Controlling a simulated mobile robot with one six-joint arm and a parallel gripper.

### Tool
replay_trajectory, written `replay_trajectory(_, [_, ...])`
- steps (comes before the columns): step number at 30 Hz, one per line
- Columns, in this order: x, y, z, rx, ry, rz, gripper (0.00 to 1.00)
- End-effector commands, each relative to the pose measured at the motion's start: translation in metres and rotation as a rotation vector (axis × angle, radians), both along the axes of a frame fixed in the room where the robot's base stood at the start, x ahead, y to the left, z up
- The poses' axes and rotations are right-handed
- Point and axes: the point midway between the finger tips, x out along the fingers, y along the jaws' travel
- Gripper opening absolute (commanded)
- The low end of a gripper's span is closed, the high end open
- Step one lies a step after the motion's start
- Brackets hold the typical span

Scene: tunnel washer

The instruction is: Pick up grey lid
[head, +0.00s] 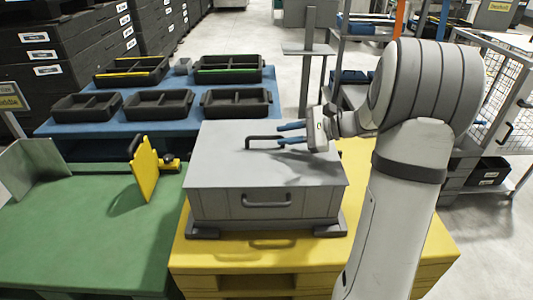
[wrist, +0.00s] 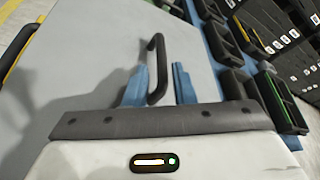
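The grey lid (head: 235,165) lies flat on top of a grey box (head: 235,207), with a black bar handle (head: 262,137) standing up from it. In the wrist view the lid (wrist: 85,60) fills the left and middle, and the handle (wrist: 157,55) rises between the blue fingers. My gripper (head: 279,133) reaches in from the right, low over the lid, with its fingers at the right end of the handle. In the wrist view my gripper (wrist: 162,84) is open, one finger on each side of the handle; the left finger is very close to it, and I cannot tell whether they touch.
The box stands on a yellow platform (head: 400,245). A green table (head: 90,240) with an upright yellow plate (head: 146,168) is at left. Behind, a blue table (head: 190,128) holds several black trays (head: 160,104). A grey post (head: 307,70) stands behind the box.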

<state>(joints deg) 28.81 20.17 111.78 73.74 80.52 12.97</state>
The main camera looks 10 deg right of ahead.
Motion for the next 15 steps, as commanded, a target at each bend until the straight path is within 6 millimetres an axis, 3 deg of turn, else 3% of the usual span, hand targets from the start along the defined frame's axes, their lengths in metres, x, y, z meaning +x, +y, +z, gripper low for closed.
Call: replay_trajectory(15, [0.027,0.055,-0.023,-0.003,0.001,0.004,0.23])
